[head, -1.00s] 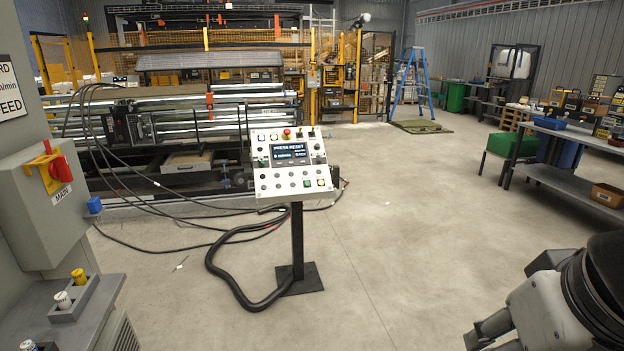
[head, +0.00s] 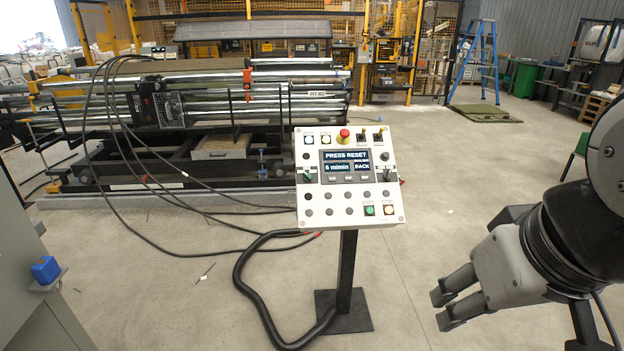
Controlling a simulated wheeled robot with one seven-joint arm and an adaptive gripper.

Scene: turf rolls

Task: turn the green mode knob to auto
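A white control panel (head: 328,218) stands on a black post in the middle of the head view. Its screen (head: 346,166) reads "PRESS RESET". A small knob with a greenish look (head: 307,177) is at the panel's left side; its pointer and labels are too small to read.
A thick black hose (head: 244,283) loops on the floor left of the post's base plate (head: 343,312). A roller machine (head: 200,115) stands behind. A grey cabinet (head: 40,310) with a blue block (head: 45,270) is at the left. The floor around the panel's right is clear.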

